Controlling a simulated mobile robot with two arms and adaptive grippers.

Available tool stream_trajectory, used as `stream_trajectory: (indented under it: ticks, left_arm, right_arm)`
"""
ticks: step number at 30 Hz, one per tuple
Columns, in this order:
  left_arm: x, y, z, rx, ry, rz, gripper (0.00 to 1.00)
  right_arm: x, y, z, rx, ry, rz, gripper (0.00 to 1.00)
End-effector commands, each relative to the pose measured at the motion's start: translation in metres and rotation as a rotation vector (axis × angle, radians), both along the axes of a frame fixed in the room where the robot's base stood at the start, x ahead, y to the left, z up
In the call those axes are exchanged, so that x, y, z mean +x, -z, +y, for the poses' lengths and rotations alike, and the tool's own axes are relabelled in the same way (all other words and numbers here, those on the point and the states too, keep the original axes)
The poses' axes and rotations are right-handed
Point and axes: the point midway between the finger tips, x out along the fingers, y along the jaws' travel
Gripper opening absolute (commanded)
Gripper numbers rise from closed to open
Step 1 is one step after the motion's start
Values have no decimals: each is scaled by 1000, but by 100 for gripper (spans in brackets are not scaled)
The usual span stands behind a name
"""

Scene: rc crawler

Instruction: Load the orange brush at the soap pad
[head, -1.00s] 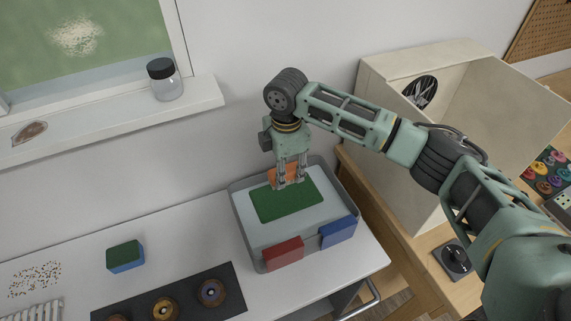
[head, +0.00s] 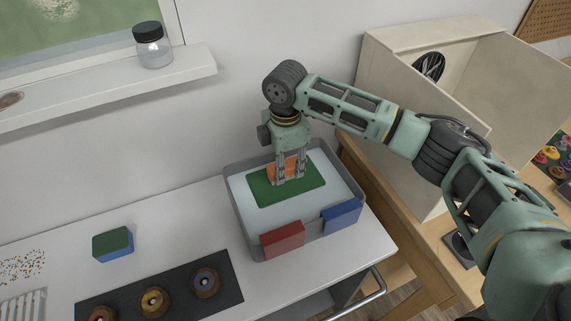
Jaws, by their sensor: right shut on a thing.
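The orange brush (head: 275,173) is upright between the fingers of my right gripper (head: 288,180), which is shut on it. The brush is over the back part of the green soap pad (head: 300,190) and appears to be down at its surface; the fingers hide part of it. The pad lies flat in a grey tray (head: 234,213) on the white table. My left gripper is not in view.
A red block (head: 283,240) and a blue block (head: 341,217) sit at the tray's front rim. A green-and-blue sponge (head: 113,244) and a dark mat (head: 233,283) with ring-shaped things lie to the left. A jar (head: 153,46) stands on the sill. An open cream box (head: 385,65) is at right.

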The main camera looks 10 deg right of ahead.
Motion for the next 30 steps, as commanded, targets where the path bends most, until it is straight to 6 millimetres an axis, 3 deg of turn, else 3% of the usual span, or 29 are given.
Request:
stream_trajectory:
  ticks: [30]
  left_arm:
    - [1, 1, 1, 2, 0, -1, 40]
  right_arm:
    - [0, 6, 0, 1, 0, 0, 10]
